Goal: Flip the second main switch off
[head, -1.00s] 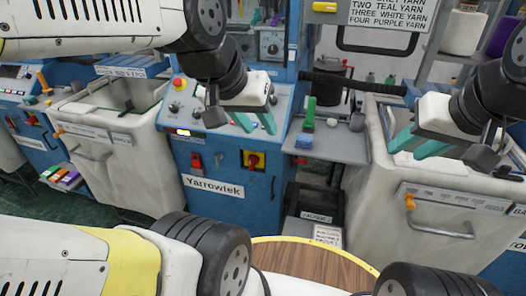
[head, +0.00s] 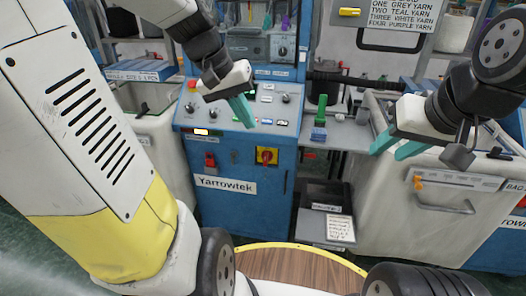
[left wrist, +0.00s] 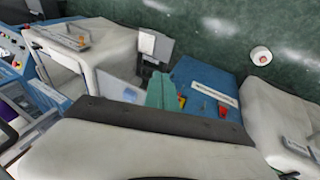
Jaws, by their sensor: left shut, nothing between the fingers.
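The blue Yarrowtek machine (head: 240,213) stands in the middle of the head view. On its front is a red rotary switch on a yellow plate (head: 267,156), with a smaller red switch (head: 210,160) to its left. My left gripper (head: 243,110) is shut and empty, in front of the machine's sloped control panel, above the yellow-plate switch in the picture and apart from it. In the left wrist view its teal fingers (left wrist: 162,92) are together and partly cover the yellow plate (left wrist: 182,101). My right gripper (head: 398,146) is open and empty, over the pale bin at right.
A pale bin (head: 440,225) with a handle and orange clip stands at right. Between it and the machine is a shelf with a green object (head: 319,130) and a black tray (head: 325,195) below. A round wooden top (head: 300,266) is in front.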

